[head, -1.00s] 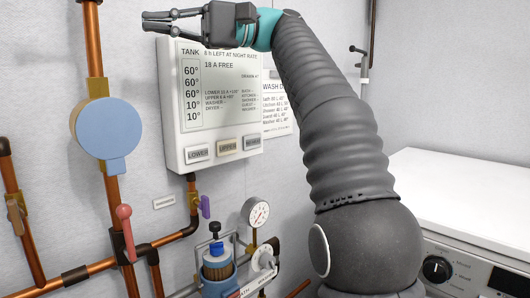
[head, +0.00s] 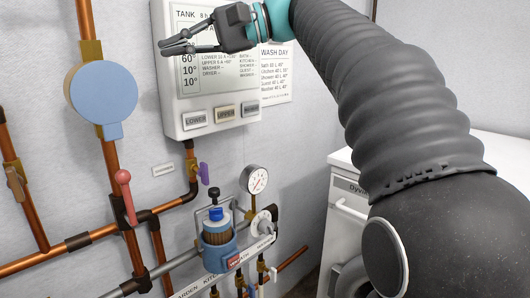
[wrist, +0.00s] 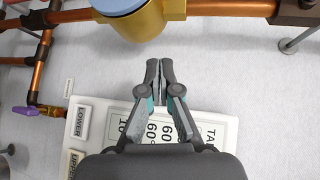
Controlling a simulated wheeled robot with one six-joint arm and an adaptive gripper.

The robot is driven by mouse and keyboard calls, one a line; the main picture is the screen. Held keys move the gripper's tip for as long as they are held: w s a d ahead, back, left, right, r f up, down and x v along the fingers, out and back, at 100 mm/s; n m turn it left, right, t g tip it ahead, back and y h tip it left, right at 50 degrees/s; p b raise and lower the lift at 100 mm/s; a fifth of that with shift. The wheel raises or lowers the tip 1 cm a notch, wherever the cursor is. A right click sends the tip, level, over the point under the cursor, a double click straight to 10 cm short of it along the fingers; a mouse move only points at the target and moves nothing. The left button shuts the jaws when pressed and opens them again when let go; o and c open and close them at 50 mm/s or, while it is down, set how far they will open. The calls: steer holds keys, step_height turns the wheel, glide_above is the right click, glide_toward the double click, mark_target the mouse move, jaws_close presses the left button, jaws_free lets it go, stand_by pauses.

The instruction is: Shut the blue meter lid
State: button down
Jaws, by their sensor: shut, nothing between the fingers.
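The blue meter lid (head: 103,92) is a round light-blue disc with a small tab at its bottom, on the upright copper pipe at the left of the head view. It hides the meter's face there, and I cannot tell how far it stands open. In the wrist view, part of the blue (wrist: 118,5) shows at the top edge, beside the brass meter body (wrist: 150,22). My gripper (head: 165,46) is right of the lid and apart from it, in front of the tank panel. Its fingertips (wrist: 160,66) are together and empty, pointing toward the meter.
The white tank panel (head: 175,108) is behind my gripper. A red-handled valve (head: 124,190) is below the meter. A blue filter housing (head: 219,255) and a pressure gauge (head: 256,180) stand lower right. Bare wall (head: 142,75) lies between lid and panel.

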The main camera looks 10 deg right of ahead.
steer(key=s+d+f+t+h, duration=0.1)
steer(key=s+d+f+h, duration=0.4)
steer(key=f, duration=1)
steer(key=s+d+f+n+t+h+b, duration=0.1)
steer(key=s+d+f+h, duration=0.4)
steer(key=f, duration=1)
steer(key=s+d+f+n+t+h+b, duration=0.1)
steer(key=s+d+f+h, duration=0.4)
steer(key=s+f, duration=0.5)
step_height(320, 180, down, 6)
steer(key=d, duration=0.2)
steer(key=shift+d+r, duration=0.2)
steer(key=shift+d, duration=0.15)
